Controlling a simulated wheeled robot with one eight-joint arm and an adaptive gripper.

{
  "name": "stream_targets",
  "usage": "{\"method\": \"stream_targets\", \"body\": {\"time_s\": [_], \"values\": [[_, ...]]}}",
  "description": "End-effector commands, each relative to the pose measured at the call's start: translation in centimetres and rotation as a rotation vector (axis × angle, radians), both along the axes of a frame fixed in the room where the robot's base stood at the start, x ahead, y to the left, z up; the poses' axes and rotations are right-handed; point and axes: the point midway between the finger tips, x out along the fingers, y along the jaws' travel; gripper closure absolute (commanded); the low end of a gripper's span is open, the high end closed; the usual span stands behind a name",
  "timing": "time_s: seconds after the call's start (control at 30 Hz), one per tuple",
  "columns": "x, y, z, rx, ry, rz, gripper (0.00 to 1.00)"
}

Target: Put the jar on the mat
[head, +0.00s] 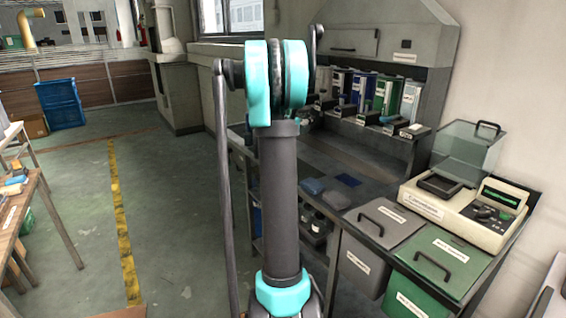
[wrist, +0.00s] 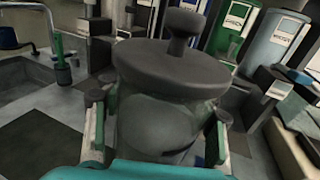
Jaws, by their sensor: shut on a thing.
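The jar (wrist: 165,128) is a rounded, greyish glass-like vessel with a wide dark lid and a knob on top. It fills the middle of the wrist view, slightly tilted in the picture. My gripper (wrist: 158,112) is shut on it, with one finger on each side of its body. The jar's base is hidden, so I cannot tell whether it touches the bench. A dark, flat rectangle (wrist: 40,143), which looks like the mat, lies left of the jar. In the head view my arm hides the gripper and the jar.
Left of the jar are a sink (wrist: 22,88) and a green upright item (wrist: 60,52). Labelled canisters (wrist: 275,38) stand behind on the right. The head view shows grey (head: 382,228) and green (head: 440,262) lidded bins and a cream instrument (head: 468,212) at the bench's right.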

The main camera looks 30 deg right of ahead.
Motion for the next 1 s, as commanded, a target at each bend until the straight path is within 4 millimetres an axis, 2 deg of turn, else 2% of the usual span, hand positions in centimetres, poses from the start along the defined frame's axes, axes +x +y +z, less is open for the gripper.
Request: {"method": "stream_targets", "body": {"time_s": [0.07,0.17,0.27,0.7,0.83,1.0], "values": [[-0.9,-0.9,0.6,-0.001,0.0,-0.031,1.0],[-1.4,-1.4,0.3,-0.002,-0.002,-0.05,1.0],[-1.5,-1.5,-1.3,-0.002,-0.002,-0.053,1.0],[-1.4,-1.4,-11.7,-0.002,-0.001,-0.051,1.0],[-1.4,-1.4,-13.9,-0.002,-0.001,-0.051,1.0],[-1.4,-1.4,-15.2,-0.002,-0.001,-0.051,1.0]]}}
